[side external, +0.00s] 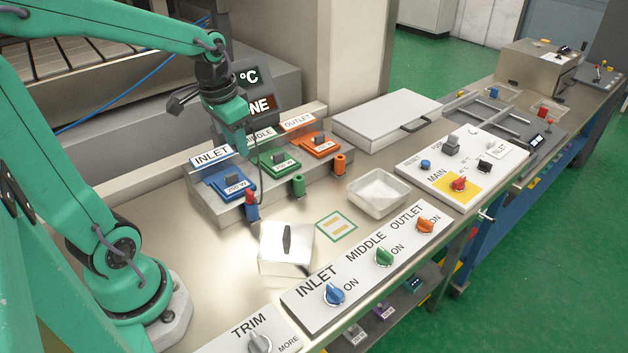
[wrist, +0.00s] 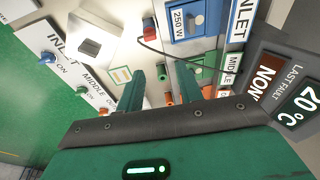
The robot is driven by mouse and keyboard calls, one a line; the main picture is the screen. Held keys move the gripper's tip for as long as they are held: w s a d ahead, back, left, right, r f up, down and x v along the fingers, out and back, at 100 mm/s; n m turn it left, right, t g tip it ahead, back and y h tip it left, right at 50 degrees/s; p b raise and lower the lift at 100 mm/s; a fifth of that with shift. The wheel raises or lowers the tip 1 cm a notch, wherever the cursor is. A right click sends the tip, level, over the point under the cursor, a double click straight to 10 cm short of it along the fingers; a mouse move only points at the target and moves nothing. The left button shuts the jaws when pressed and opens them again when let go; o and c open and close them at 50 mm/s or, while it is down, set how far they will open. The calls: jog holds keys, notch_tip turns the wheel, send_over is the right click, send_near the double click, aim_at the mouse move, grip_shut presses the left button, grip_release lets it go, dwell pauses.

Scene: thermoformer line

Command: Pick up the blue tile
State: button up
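The blue tile (side external: 232,185) carries a grey knob and a 250 W label and sits on the grey stepped block under the INLET sign. In the wrist view the blue tile (wrist: 182,22) is at the top, beyond the fingertips. My gripper (side external: 240,147) hangs above the block, higher than the tile and near the green tile (side external: 279,160). In the wrist view my gripper (wrist: 160,68) has its two green fingers apart with nothing held between them.
An orange tile (side external: 318,145) sits farther along the block. A red-topped blue plug (side external: 251,205) with a dark cable stands before the blue tile. A white tray (side external: 378,193), a white box with a dark handle (side external: 286,250) and a knob panel (side external: 360,262) lie nearby.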

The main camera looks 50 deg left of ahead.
jog(key=g, duration=0.2)
send_over(231, 174)
jog(key=shift+h, duration=0.4)
notch_tip(231, 174, down, 6)
jog(key=shift+a+r, duration=0.1)
jog(key=shift+a, duration=0.05)
jog(key=shift+d+f, duration=0.2)
jog(key=shift+f, duration=3.8)
jog(key=shift+c, duration=0.5)
grip_shut()
